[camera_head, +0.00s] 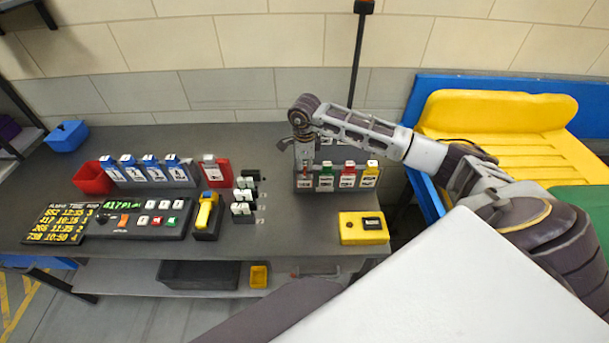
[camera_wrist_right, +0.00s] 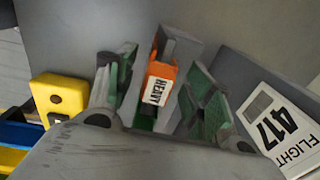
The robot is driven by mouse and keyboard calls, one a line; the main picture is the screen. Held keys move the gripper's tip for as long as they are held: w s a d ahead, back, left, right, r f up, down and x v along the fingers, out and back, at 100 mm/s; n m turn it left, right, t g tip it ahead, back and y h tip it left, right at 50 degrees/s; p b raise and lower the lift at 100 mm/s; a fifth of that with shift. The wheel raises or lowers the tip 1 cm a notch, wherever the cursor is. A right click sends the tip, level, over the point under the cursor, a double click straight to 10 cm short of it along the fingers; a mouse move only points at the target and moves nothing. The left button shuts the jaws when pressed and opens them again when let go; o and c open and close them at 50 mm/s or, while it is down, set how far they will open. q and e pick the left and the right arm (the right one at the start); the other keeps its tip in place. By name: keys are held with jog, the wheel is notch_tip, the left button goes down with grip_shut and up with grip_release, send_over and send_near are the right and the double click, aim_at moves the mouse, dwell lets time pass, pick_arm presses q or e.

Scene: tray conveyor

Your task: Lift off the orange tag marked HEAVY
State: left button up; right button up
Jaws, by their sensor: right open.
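The orange tag marked HEAVY (camera_wrist_right: 161,84) stands in a grey slot of the tag rack in the right wrist view. My right gripper (camera_wrist_right: 160,88) is open around it, with one green-padded finger on each side; I cannot tell whether either touches it. In the head view my right gripper (camera_head: 305,161) points down over the left end of the tag rack (camera_head: 335,187), mostly covering the orange tag there. Green (camera_head: 325,180), red (camera_head: 347,179) and yellow (camera_head: 370,177) tags stand to the right in the same rack. My left gripper is not in view.
A white FLIGHT 417 card (camera_wrist_right: 285,128) is beside the gripper in the wrist view.

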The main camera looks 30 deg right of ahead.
jog(key=shift+f, duration=0.4)
jog(key=c, duration=1.1)
jog(key=shift+r, duration=0.15)
notch_tip(320, 180, up, 7)
jog(key=shift+s+a+f+b, duration=0.1)
jog(key=shift+s+f+b, duration=0.05)
jog(key=shift+b, duration=0.6)
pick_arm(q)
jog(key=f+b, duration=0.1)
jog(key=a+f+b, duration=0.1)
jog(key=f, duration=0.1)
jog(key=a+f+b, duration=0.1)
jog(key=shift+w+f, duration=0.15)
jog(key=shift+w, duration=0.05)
pick_arm(e)
jog(key=s+a, duration=0.2)
jog(key=s, duration=0.2)
jog(key=s+a, duration=0.3)
jog(key=s, duration=0.1)
jog(key=s+a, duration=0.2)
jog(key=s, duration=0.2)
jog(key=shift+a, duration=0.2)
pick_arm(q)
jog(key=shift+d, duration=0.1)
